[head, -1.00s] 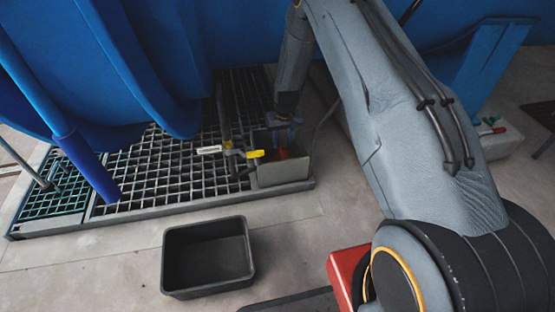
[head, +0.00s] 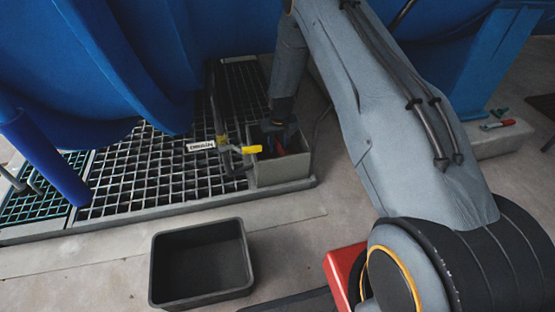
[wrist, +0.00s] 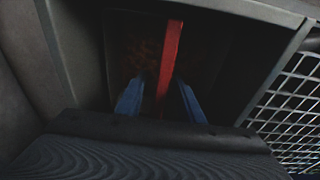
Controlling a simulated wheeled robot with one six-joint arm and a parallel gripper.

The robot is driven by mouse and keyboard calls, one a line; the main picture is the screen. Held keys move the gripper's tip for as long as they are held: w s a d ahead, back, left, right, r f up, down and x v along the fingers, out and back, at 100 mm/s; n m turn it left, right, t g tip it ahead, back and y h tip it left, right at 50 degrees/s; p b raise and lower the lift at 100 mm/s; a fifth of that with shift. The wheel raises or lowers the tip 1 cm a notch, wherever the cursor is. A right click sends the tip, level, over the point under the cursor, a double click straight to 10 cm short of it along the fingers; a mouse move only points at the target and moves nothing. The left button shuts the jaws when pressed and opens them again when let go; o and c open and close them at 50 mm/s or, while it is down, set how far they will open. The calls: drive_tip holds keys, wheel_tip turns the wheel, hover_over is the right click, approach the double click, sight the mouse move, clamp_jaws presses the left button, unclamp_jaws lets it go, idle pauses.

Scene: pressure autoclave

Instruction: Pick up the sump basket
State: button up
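A red bar (wrist: 170,50), which looks like the handle of the sump basket, stands up inside the sump box in the wrist view. Dark, rust-brown material (wrist: 140,58) shows below it, too dim to make out the basket's body. My gripper (wrist: 160,82) has its two blue fingers apart, one on each side of the red bar, with a gap visible on both sides. In the head view my gripper (head: 275,141) reaches down into the grey sump box (head: 281,174). The box wall and my wrist hide most of the basket there.
A floor grating (head: 150,180) lies left of the sump box. A yellow-handled valve (head: 251,149) and a "DRAIN" tag (head: 200,146) stand close beside my gripper. An empty black bin (head: 201,265) sits on the floor in front. The blue vessel (head: 120,60) overhangs behind.

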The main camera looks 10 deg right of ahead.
drive_tip(key=f+b, duration=0.1)
drive_tip(key=f, duration=0.2)
drive_tip(key=shift+w+f, duration=0.1)
drive_tip(key=shift+w, duration=0.1)
drive_tip(key=shift+c, duration=0.4)
clamp_jaws()
